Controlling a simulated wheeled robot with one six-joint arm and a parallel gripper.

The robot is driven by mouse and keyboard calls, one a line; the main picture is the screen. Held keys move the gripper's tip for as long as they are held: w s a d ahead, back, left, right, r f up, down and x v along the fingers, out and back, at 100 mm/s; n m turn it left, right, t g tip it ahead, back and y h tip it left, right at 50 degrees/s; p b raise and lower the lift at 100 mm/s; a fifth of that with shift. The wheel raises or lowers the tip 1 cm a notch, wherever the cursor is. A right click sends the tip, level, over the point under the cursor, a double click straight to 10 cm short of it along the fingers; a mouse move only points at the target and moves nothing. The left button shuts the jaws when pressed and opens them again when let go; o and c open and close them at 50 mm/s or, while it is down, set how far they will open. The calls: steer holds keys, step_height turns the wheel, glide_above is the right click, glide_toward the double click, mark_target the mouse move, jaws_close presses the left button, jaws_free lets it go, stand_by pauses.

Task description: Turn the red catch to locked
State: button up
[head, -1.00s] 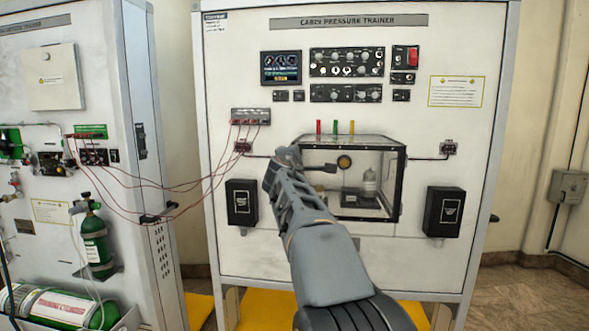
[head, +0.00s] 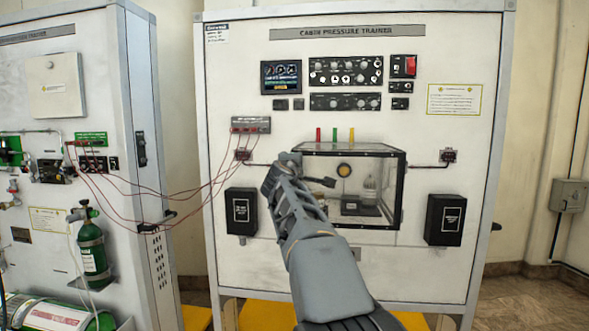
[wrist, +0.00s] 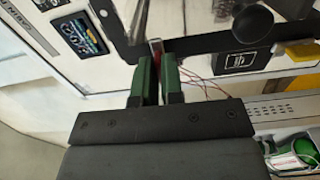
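The red catch (wrist: 156,48) shows as a small red piece between my fingertips in the wrist view; most of it is hidden. My gripper (wrist: 158,62) has green finger pads with a narrow gap and appears shut on it. In the head view my gripper (head: 286,160) is at the upper left corner of the clear, black-framed chamber (head: 400,190) and covers the catch there. I cannot read the catch's exact angle. A short dark lever-like piece (head: 326,182) slants down to the right beside my gripper.
Red, green and yellow posts (head: 335,134) stand on the chamber's top. Red wires (head: 215,178) hang close on the left. Black boxes (head: 241,212) (head: 445,220) flank the chamber.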

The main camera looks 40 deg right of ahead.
steer(key=o, duration=0.5)
steer(key=shift+c, duration=0.2)
steer(key=b+v, duration=0.3)
steer(key=v, duration=1.1)
steer(key=shift+d, duration=0.1)
